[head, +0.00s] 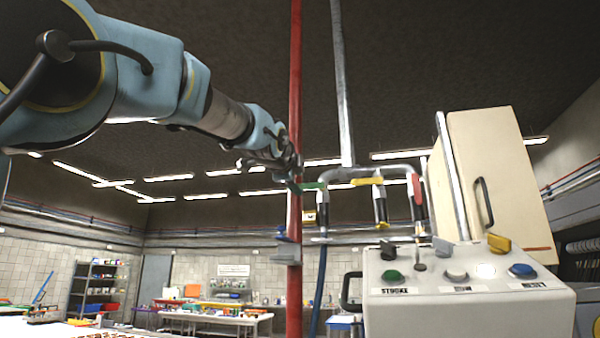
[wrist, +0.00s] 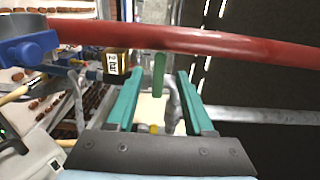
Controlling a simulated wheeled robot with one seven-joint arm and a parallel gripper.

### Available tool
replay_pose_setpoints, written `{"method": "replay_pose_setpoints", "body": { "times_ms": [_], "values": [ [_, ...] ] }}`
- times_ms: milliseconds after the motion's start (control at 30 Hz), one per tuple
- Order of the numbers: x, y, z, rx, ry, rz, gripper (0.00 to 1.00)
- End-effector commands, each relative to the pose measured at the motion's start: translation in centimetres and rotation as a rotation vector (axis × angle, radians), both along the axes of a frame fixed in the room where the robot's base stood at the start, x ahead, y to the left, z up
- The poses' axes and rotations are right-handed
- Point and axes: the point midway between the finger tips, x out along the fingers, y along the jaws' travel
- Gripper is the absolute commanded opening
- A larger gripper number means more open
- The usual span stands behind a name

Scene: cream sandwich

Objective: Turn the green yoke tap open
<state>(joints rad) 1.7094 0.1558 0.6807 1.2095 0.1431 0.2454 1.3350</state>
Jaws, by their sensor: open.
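The green yoke tap (head: 314,186) sits at the left end of the grey pipe manifold, its lever lying roughly level in the head view. In the wrist view the green lever (wrist: 159,72) stands upright in the picture, between the two teal fingers with a visible space on each side. My gripper (head: 294,186) is open and close to the lever's left end; its fingers also show in the wrist view (wrist: 160,80). I cannot tell how deep the lever sits between them. No contact is visible.
A red vertical pipe (head: 295,90) stands right beside my gripper and crosses the wrist view. A yellow tap (head: 368,181) and a red tap (head: 416,187) are to the right. A small yellow tagged box (wrist: 117,65) is near the left finger. A button console (head: 470,305) stands lower right.

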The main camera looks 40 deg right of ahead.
Motion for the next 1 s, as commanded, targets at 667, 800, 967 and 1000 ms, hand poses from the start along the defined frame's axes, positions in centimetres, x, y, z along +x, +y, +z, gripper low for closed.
{"method": "replay_pose_setpoints", "body": {
  "times_ms": [667, 800, 967, 1000],
  "values": [
    [1.9, -2.9, -0.1, -0.001, 0.001, 0.000, 0.53],
    [1.9, -2.9, -0.1, -0.001, 0.001, 0.000, 0.39],
    [1.9, -2.9, -0.1, -0.001, 0.001, 0.000, 0.21],
    [1.9, -2.9, -0.1, -0.001, 0.001, 0.000, 0.17]
  ]
}}
